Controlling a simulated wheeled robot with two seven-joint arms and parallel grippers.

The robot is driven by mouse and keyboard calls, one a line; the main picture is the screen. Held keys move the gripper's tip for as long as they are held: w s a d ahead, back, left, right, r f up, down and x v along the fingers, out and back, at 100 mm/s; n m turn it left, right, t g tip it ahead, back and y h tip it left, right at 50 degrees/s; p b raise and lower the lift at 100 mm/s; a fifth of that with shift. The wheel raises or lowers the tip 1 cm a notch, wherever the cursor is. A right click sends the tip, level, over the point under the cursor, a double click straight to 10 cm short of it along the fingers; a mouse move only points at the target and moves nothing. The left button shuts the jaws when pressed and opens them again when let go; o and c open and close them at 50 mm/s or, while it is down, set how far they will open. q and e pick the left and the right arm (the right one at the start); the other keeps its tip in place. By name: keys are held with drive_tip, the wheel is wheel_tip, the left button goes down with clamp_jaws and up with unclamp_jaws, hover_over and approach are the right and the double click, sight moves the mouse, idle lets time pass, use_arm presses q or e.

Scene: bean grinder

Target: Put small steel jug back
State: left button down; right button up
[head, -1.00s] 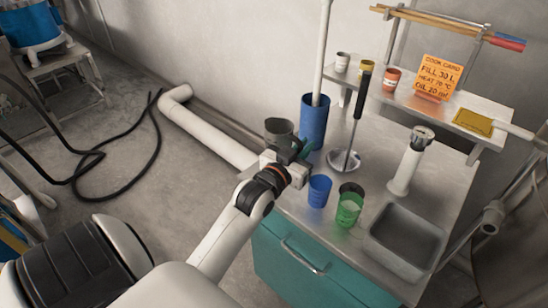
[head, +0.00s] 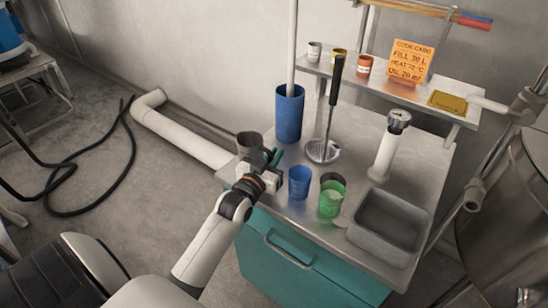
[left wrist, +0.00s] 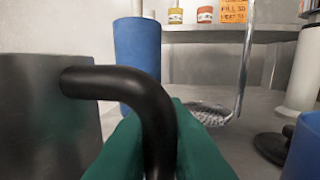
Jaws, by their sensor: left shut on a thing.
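My left gripper (head: 272,158) has green fingers, shut on the jug's black handle. In the left wrist view the jug (left wrist: 45,115) stands upright at the left, and its curved handle (left wrist: 150,95) runs down between the green fingers (left wrist: 160,140). Its base is hidden, so I cannot tell whether it touches the counter. My right gripper is not in view.
A tall blue container (head: 289,112) stands just behind the jug. A blue cup (head: 299,182) and a green cup (head: 332,200) stand right of my gripper. A ladle-like tool (head: 330,120), a white cylinder (head: 387,150) and a grey basin (head: 388,228) are further right on the counter (head: 350,180).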

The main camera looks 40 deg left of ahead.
use_arm(q)
drive_tip(key=shift+f, duration=0.1)
drive_tip(key=c, duration=1.5)
unclamp_jaws()
drive_tip(key=shift+f, duration=0.1)
drive_tip(key=shift+o, duration=0.2)
drive_tip(key=shift+r, duration=0.2)
drive_tip(key=s+d, duration=0.1)
drive_tip(key=s, duration=1.1)
drive_tip(key=shift+d, duration=0.25)
